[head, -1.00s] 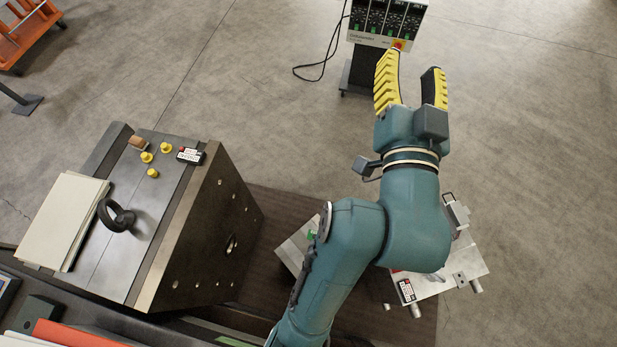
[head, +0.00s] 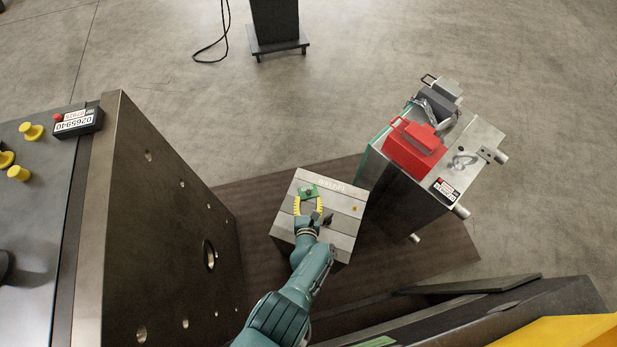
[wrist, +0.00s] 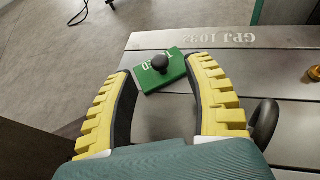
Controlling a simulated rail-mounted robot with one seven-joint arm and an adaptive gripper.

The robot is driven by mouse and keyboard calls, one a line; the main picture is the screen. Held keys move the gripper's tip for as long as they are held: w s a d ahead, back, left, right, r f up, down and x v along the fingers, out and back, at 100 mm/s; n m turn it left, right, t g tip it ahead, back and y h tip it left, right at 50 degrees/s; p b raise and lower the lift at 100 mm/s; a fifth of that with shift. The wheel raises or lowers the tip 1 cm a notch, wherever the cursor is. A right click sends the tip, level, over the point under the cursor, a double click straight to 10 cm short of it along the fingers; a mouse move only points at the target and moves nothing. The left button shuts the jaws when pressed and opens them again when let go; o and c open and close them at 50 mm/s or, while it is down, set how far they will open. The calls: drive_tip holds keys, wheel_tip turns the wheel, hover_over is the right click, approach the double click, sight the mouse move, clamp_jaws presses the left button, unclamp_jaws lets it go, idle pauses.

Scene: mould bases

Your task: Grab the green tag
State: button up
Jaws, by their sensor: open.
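The green tag (head: 311,191) lies flat near the far edge of the small grey mould block (head: 344,223). In the wrist view the tag (wrist: 178,76) carries white lettering and a round black knob (wrist: 159,63). My gripper (head: 308,203) is open, with its yellow, black-lined fingers reaching toward the tag. In the wrist view my gripper (wrist: 161,72) has one finger on each side of the tag, close to its ends. I cannot tell whether either finger touches it. The knob hides a little of the lettering.
A tall dark mould base (head: 165,230) stands at the left. Another block (head: 410,195) at the right carries a red case (head: 413,146). On the small block, a black ring (wrist: 266,122) is right of my gripper, and a brass piece (wrist: 313,74) lies farther right.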

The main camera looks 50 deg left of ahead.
sight(309, 191)
drive_tip(key=b+x, duration=0.3)
drive_tip(key=x, duration=0.1)
drive_tip(key=shift+s+f, duration=0.1)
drive_tip(key=shift+a, duration=0.15)
clamp_jaws()
